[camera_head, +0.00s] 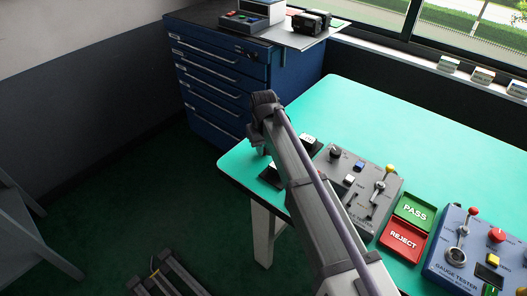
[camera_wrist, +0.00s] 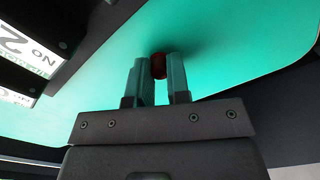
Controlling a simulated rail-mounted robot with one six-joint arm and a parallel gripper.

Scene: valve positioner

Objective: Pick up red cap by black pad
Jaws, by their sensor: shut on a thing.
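In the wrist view, my gripper (camera_wrist: 160,70) is shut on the red cap (camera_wrist: 159,66), which shows as a small dark red rounded piece between the fingertips. The green tabletop (camera_wrist: 225,50) lies behind it, with a dark shadow close around the cap. I cannot tell whether the cap touches the table. A black pad (camera_wrist: 62,45) with a white "No 2" label shows at the upper left, apart from the fingers. In the head view, my arm hides the gripper and the cap; a black pad (camera_head: 270,176) partly shows at the table's left end.
A grey control box (camera_head: 358,185) with a lever stands right of my arm. Beyond it are a green PASS tray (camera_head: 414,211), a red REJECT tray (camera_head: 403,241) and a gauge tester (camera_head: 470,255). A blue drawer cabinet (camera_head: 220,75) stands behind. The table's back half is clear.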

